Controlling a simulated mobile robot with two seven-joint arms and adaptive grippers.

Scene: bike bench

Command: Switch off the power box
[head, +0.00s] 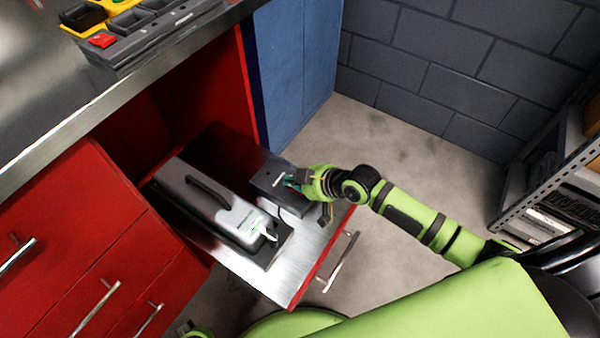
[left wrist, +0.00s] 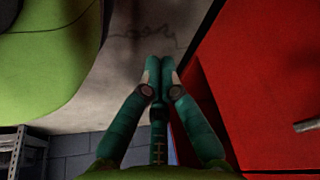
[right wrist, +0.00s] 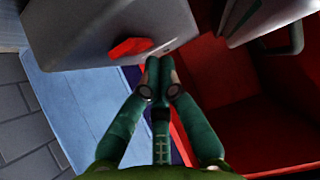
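The power box (head: 265,182) is a dark grey box on the pulled-out drawer, next to a larger pale case with a black handle (head: 205,190). In the right wrist view the grey box (right wrist: 80,30) fills the upper left and shows a red switch (right wrist: 128,47) on its face. My right gripper (head: 292,182) is at the box in the head view. Its fingertips (right wrist: 159,64) are together with nothing seen between them, close beside the red switch; I cannot tell if they touch the box. My left gripper (left wrist: 158,64) is shut and empty, above the floor beside red drawer fronts.
The drawer (head: 295,275) stands open from the red cabinet, with a metal handle (head: 340,262) in front. A workbench (head: 60,125) with a tool tray (head: 150,35) is at the upper left. A metal shelf (head: 550,165) stands at the right. The floor between is clear.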

